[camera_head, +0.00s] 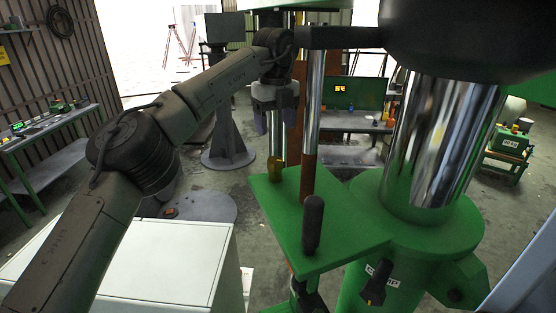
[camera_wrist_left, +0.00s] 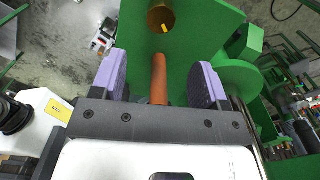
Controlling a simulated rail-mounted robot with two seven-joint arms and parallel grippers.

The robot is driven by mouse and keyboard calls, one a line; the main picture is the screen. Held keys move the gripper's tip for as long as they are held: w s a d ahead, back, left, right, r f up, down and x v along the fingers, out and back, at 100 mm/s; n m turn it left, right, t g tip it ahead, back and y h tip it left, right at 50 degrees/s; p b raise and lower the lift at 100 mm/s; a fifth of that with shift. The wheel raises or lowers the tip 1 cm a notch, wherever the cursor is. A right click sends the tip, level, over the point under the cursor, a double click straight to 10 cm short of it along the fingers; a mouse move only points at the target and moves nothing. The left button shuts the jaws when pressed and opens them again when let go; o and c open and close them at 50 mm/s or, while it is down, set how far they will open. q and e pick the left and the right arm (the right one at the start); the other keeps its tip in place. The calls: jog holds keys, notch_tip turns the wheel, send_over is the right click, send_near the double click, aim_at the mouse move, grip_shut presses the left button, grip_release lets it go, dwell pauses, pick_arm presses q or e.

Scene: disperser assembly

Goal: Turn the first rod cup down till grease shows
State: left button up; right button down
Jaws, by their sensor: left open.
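A brass cup (camera_head: 275,168) sits at the far left corner of the green plate, at the foot of a slim chrome rod (camera_head: 277,140). In the left wrist view a brass cup (camera_wrist_left: 160,16) with a yellow mark shows at the top, beyond the fingertips. My left gripper (camera_head: 276,127) is above the brass cup in the head view, its purple fingers pointing down. In the left wrist view the gripper (camera_wrist_left: 159,62) is open, with a reddish-brown rod (camera_wrist_left: 158,80) in line between its fingers; I cannot tell its depth. I see no grease. My right gripper is not in view.
The green plate (camera_head: 335,232) carries a dark-knobbed lever (camera_head: 313,225) near its front. A second chrome rod (camera_head: 313,110) stands beside my left gripper. A thick chrome column (camera_head: 440,140) rises at the right. A white cabinet (camera_head: 150,262) stands at the lower left.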

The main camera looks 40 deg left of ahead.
aim_at(276, 160)
pick_arm(q)
notch_tip(276, 160, down, 10)
jog(key=shift+f+p, duration=0.1)
jog(key=shift+p, duration=0.85)
jog(key=c, duration=0.9)
